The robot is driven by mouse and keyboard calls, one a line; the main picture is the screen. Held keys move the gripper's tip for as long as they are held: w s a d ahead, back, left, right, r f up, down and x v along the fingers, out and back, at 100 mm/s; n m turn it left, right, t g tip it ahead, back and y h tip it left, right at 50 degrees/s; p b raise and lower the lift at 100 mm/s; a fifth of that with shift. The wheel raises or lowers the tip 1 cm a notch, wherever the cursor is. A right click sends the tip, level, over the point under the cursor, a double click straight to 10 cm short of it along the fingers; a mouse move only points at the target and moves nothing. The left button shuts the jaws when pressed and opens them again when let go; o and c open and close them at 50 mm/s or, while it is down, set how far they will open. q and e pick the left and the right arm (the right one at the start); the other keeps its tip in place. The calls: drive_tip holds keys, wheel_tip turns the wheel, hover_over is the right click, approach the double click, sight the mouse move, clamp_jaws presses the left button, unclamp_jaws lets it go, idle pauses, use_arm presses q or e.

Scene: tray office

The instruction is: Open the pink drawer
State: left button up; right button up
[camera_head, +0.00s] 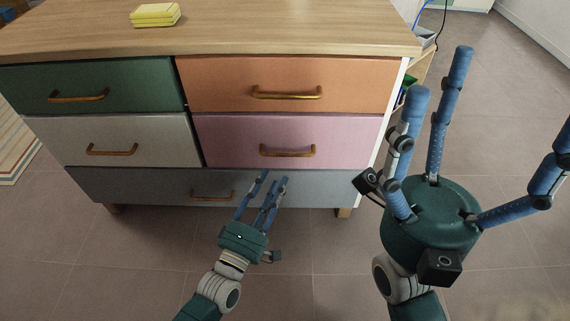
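The pink drawer (225,140) is in the middle row on the right side of the dresser. It is closed, with a brass bar handle (287,152) across its front. My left gripper (265,182) has its blue fingers pointing up at the grey bottom drawer, below and a little left of the pink drawer's handle. It seems to hold nothing; its fingers show some gaps between them. My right gripper (455,140) is large and near on the right, in front of the dresser's right side. Its blue fingers are spread wide and empty.
An orange drawer (220,85) is above the pink one, and the grey bottom drawer (130,183) is below. Green and light grey drawers are at the left, all closed. A yellow block (155,15) lies on the wooden top. Tiled floor lies in front.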

sight(287, 155)
use_arm(q)
drive_tip(key=b+x, duration=0.2)
drive_tip(key=x, duration=0.6)
drive_tip(key=shift+w+d+b, duration=0.1)
drive_tip(key=shift+w+b, duration=0.2)
drive_tip(key=shift+w, duration=0.05)
clamp_jaws()
